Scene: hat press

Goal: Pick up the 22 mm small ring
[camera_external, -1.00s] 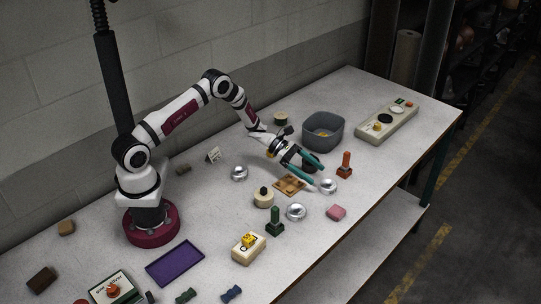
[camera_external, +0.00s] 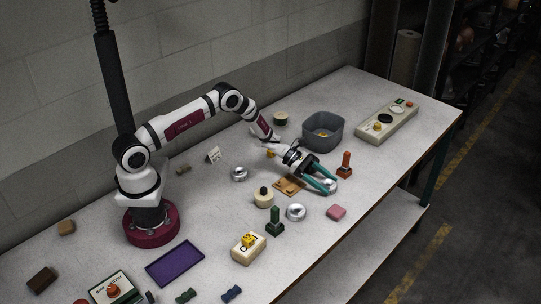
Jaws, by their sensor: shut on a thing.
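My gripper (camera_external: 327,187) has long teal fingers and points down to the right, low over the table. The fingers are shut on a silver round piece (camera_external: 330,184), which shows between and behind the fingertips. I cannot tell from this view whether it is the 22 mm small ring or whether it is off the table. Two similar silver round pieces lie apart from the gripper, one in front (camera_external: 296,211) and one to the left (camera_external: 239,173). A small wooden tray (camera_external: 285,188) lies partly under my wrist.
A grey bin (camera_external: 308,133) stands behind the gripper. An orange-red stamp (camera_external: 345,165) stands close on its right. A purple tray (camera_external: 175,263) lies near my base.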

